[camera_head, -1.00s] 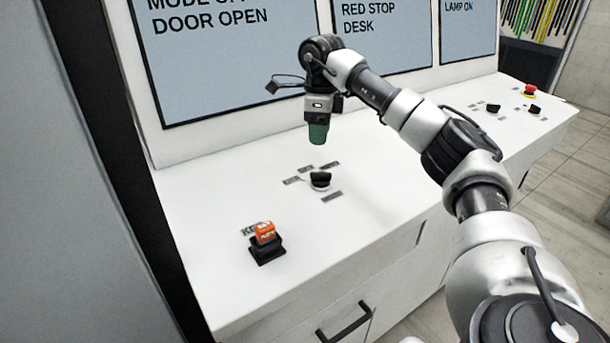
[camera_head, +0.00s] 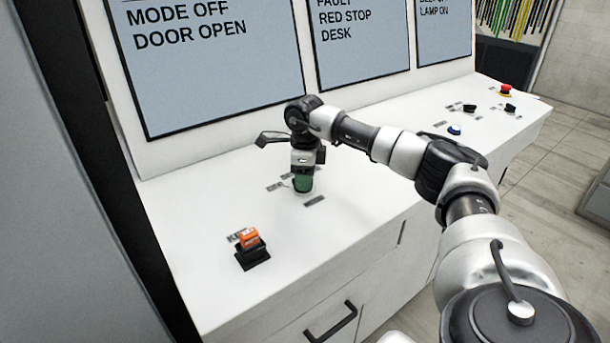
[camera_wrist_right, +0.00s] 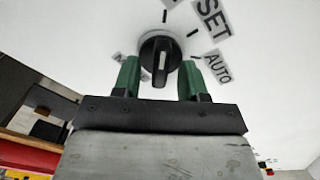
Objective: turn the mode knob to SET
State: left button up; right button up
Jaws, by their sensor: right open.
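The mode knob (camera_wrist_right: 160,62) is black with a white mark and sits on a white round base in the right wrist view. The SET label (camera_wrist_right: 212,18) is at its upper right and the AUTO label (camera_wrist_right: 217,67) at its right. My right gripper (camera_wrist_right: 160,76) is open, with one green finger on each side of the knob; I cannot tell whether they touch it. In the head view my right gripper (camera_head: 303,184) points down at the desk and hides the knob. A screen (camera_head: 215,60) reads MODE OFF and DOOR OPEN. My left gripper is not in view.
An orange key block (camera_head: 249,237) in a black holder stands on the white desk (camera_head: 250,290), left of the gripper. A blue button (camera_head: 454,129), black knobs (camera_head: 469,108) and a red stop button (camera_head: 505,90) are at the far right.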

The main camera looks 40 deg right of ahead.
jog(key=shift+c, duration=1)
grip_shut()
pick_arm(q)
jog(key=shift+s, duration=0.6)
pick_arm(e)
jog(key=shift+m, duration=0.3)
jog(key=m, duration=0.3)
jog(key=shift+a+r+m+p, duration=0.1)
jog(key=shift+m+p, duration=0.2)
jog(key=shift+p, duration=0.05)
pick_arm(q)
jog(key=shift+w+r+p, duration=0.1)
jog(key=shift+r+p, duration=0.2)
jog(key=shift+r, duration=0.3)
pick_arm(e)
jog(key=m, duration=0.4)
jog(key=shift+a+m, duration=0.1)
jog(key=shift+m, duration=0.2)
